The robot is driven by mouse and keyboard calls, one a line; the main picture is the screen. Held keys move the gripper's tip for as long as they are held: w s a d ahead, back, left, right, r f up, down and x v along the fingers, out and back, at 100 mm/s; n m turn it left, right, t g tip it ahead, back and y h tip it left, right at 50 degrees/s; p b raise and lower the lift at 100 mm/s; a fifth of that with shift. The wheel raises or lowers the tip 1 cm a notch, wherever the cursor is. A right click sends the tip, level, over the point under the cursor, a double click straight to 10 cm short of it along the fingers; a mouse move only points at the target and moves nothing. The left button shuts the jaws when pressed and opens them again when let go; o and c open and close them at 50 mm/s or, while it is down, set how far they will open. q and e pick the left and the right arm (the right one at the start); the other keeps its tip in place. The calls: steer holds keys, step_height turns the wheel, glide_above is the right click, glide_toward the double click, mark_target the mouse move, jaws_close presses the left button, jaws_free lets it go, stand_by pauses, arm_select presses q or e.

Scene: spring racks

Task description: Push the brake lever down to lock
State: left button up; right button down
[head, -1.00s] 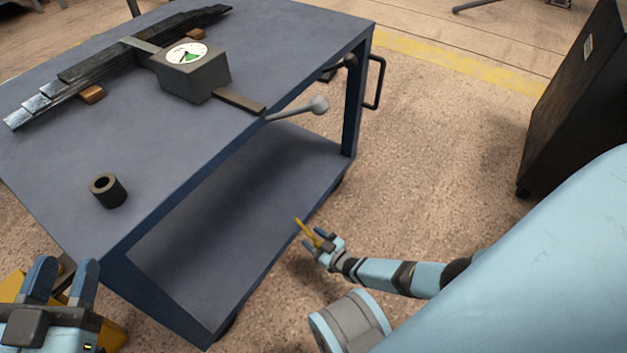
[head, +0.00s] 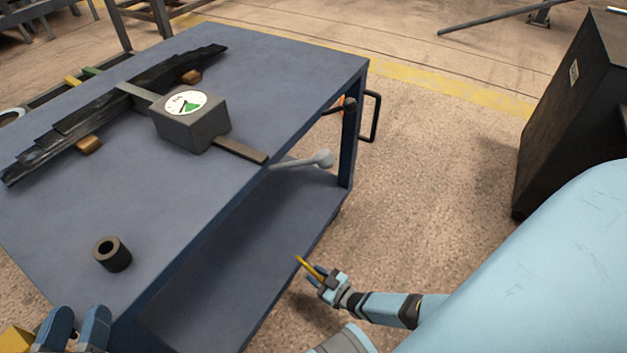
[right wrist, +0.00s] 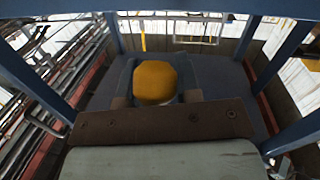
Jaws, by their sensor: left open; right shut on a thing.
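My right gripper (head: 320,274) is shut on a thin yellow piece (head: 306,264), low beside the cart and apart from both levers. My left gripper (head: 79,313) is open at the lower left.
On the cart top are a dark leaf spring stack (head: 110,115), a grey box with a dial (head: 190,125) and a dark hollow cylinder (head: 112,254). The lower shelf (head: 250,250) is bare. A black cabinet (head: 570,120) stands at the right. Open floor lies between it and the cart.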

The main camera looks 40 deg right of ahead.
steer(key=c, duration=0.8)
jaws_free()
arm_select(q)
steer(key=shift+r, duration=0.1)
steer(key=shift+r, duration=0.1)
steer(key=shift+w+r, duration=0.1)
steer(key=shift+r, duration=0.05)
arm_select(e)
steer(key=shift+s, duration=0.2)
arm_select(q)
steer(key=shift+s+d+r+p, duration=0.15)
steer(key=shift+r+p, duration=0.25)
steer(key=shift+p, duration=0.4)
arm_select(e)
steer(key=v, duration=0.4)
steer(key=shift+r, duration=0.15)
arm_select(q)
steer(key=shift+s+d+f+n+g+p, duration=0.2)
steer(key=shift+s+f+n+g+p, duration=0.1)
steer(key=shift+s+f+n+p, duration=0.2)
steer(key=shift+s+d+f+n+g+p, duration=0.15)
steer(key=shift+s+f+n+g+p, duration=0.25)
steer(key=shift+n, duration=0.2)
arm_select(e)
glide_toward(318, 276)
steer(key=v, duration=0.3)
steer(key=shift+s+d, duration=0.1)
arm_select(q)
steer(key=shift+r, duration=0.2)
